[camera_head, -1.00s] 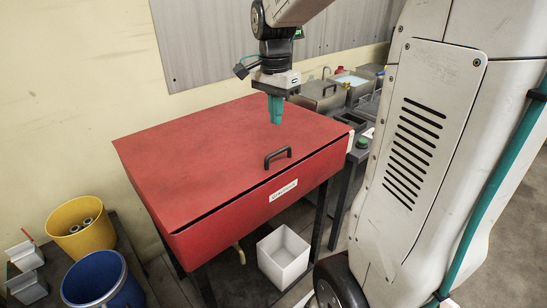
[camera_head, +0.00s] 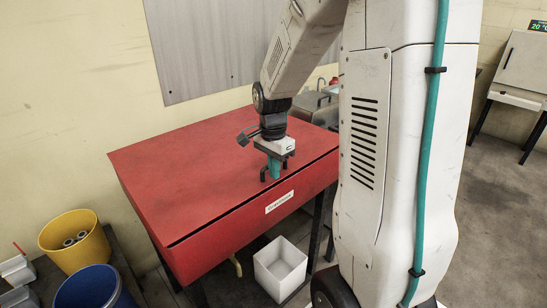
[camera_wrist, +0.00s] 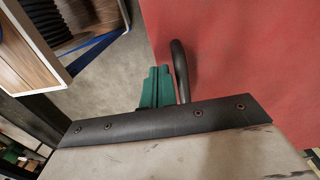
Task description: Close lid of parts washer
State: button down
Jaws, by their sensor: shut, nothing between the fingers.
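The parts washer is a red box on dark legs, with a white label (camera_head: 279,202) on its front face (camera_head: 225,236). Its red lid (camera_head: 190,180) lies flat or nearly flat over the box, with a thin dark seam along the front edge. Whether a small gap remains there I cannot tell. My gripper (camera_head: 274,171) is shut and empty, its teal fingers pointing down at the lid's black handle, which they partly hide. In the wrist view the teal fingers (camera_wrist: 157,87) are just left of the curved handle (camera_wrist: 181,70). Contact is unclear.
A yellow bin (camera_head: 75,242) and a blue bin (camera_head: 95,290) stand at the lower left. A white open box (camera_head: 280,268) sits on the floor below the washer. Metal containers (camera_head: 312,105) stand behind it. My arm's body blocks the right middle.

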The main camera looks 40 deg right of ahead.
jog(key=shift+f, duration=0.3)
notch_tip(320, 180, down, 2)
jog(key=shift+s+f, duration=0.15)
jog(key=shift+f, duration=0.05)
notch_tip(320, 180, up, 14)
jog(key=shift+r, duration=0.2)
dwell(0.5)
jog(key=s+a+r+n+t, duration=0.1)
jog(key=s+a+r+n, duration=0.1)
jog(key=s+a+n, duration=1.4)
jog(key=shift+s+n+t, duration=0.4)
jog(key=shift+s+n, duration=0.4)
jog(key=shift+s, duration=1.2)
